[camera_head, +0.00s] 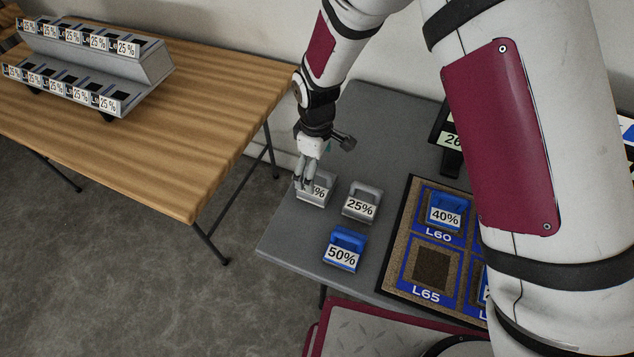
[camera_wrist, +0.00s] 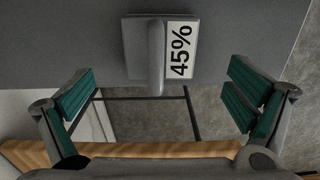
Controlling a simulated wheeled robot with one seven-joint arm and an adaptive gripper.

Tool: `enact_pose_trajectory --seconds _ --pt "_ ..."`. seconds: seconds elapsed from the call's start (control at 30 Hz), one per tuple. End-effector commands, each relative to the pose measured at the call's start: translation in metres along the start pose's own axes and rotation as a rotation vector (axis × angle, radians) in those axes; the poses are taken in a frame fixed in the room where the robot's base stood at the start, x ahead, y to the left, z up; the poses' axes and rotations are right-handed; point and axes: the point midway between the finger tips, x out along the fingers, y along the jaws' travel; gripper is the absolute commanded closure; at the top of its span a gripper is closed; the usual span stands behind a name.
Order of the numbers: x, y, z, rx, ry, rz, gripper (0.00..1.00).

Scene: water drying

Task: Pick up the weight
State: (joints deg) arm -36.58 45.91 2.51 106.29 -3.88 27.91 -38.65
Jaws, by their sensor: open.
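A grey weight (camera_head: 316,199) with a white label sits near the left edge of the grey table. In the wrist view, its label reads 45% (camera_wrist: 180,50) and its upright handle (camera_wrist: 156,55) lies between the lines of my two fingers, toward the top. My gripper (camera_head: 306,183) is open and empty, just above this weight, and hides part of its label and handle in the head view. The wrist view shows the green-padded fingers of my gripper (camera_wrist: 163,98) wide apart. A grey 25% weight (camera_head: 361,203) stands to the right. A blue 50% weight (camera_head: 344,250) stands in front.
A brown board (camera_head: 392,262) with blue-framed slots lies to the right; slot L60 holds a blue 40% weight (camera_head: 445,212), slot L65 (camera_head: 432,270) is empty. A wooden table (camera_head: 190,110) with a labelled rack (camera_head: 110,62) stands left, across a floor gap.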

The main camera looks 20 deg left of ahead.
Motion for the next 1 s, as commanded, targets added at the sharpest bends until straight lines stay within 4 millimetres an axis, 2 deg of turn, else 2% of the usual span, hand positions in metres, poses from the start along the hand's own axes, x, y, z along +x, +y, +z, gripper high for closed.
enact_pose_trajectory --seconds 0.1,0.37,0.63,0.97,1.0 --pt "0.015 0.000 0.000 0.001 -0.001 -0.001 0.02" --pt "0.032 -0.001 0.001 0.002 -0.001 -0.001 0.02" --pt "0.067 0.000 0.002 0.002 -0.001 -0.001 0.02" --pt "0.074 0.001 0.001 0.002 0.001 0.001 0.02" --pt "0.074 0.001 0.001 0.002 0.001 0.001 0.08"
